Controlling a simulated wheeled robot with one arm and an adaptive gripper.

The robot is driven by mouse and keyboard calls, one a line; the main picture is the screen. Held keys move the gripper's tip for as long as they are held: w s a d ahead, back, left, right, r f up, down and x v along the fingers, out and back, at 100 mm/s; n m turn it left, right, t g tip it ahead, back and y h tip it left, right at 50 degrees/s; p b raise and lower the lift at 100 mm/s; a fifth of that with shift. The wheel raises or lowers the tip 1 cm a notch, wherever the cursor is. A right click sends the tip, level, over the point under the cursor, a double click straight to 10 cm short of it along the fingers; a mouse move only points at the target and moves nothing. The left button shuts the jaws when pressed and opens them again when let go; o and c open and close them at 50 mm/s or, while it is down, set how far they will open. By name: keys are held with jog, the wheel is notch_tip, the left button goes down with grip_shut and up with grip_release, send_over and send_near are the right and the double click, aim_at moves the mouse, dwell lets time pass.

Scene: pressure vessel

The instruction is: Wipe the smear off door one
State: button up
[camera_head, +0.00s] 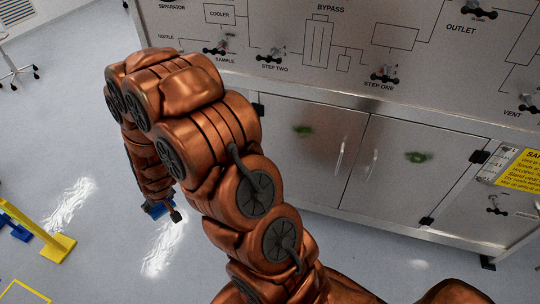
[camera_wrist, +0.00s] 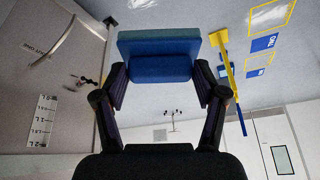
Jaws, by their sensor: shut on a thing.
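My gripper (camera_wrist: 160,75) is shut on a blue sponge-like block (camera_wrist: 158,45), held between both fingers. In the head view the block (camera_head: 158,209) is mostly hidden by my gripper, left of the cabinet and apart from it. The cabinet has a left door (camera_head: 310,158) and a right door (camera_head: 408,185), both shut, with handles near their shared edge. One green smear (camera_head: 303,130) is high on the left door; another green smear (camera_head: 418,157) is high on the right door. I cannot read which door is door one.
A steel panel (camera_head: 285,30) with labelled valves, such as step one and step two, is above the doors. A yellow notice (camera_head: 520,168) is at the right. A yellow stand (camera_head: 55,250) is on the floor at left. Floor between stand and cabinet is clear.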

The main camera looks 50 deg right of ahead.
jog(key=w+d+f+m+t+h+b, duration=0.1)
jog(key=w+d+f+m+t+b, duration=0.1)
jog(key=w+d+f+m+b, duration=0.3)
jog(key=w+d+f+m+t+h+b, duration=0.1)
jog(key=w+d+b, duration=0.2)
jog(key=d+b, duration=0.5)
jog(key=d+f+m+t+h+b, duration=0.25)
jog(key=d+m+h+b, duration=0.4)
jog(key=d+b, duration=0.65)
jog(key=s+d+f+m+g+h+b, duration=0.1)
jog(key=s+d+m+g+h+b, duration=0.45)
jog(key=s+d+b, duration=0.55)
jog(key=s+d+f+m+g+h+b, duration=0.1)
jog(key=s+d+m+g+h+b, duration=0.2)
jog(key=s+d+m+h+b, duration=0.7)
jog(key=w+d+n+y+b, duration=0.1)
jog(key=w+d, duration=0.3)
jog(key=d, duration=0.4)
jog(key=shift+n+y, duration=0.6)
jog(key=shift+y, duration=0.3)
jog(key=shift+w+d, duration=0.25)
jog(key=shift+d, duration=0.55)
jog(key=shift+s, duration=0.1)
jog(key=shift+s+d+b, duration=0.2)
jog(key=shift+s+d, duration=0.15)
jog(key=shift+s, duration=0.55)
jog(key=shift+s+d+b, duration=0.15)
jog(key=shift+s+d, duration=0.2)
jog(key=shift+s, duration=0.55)
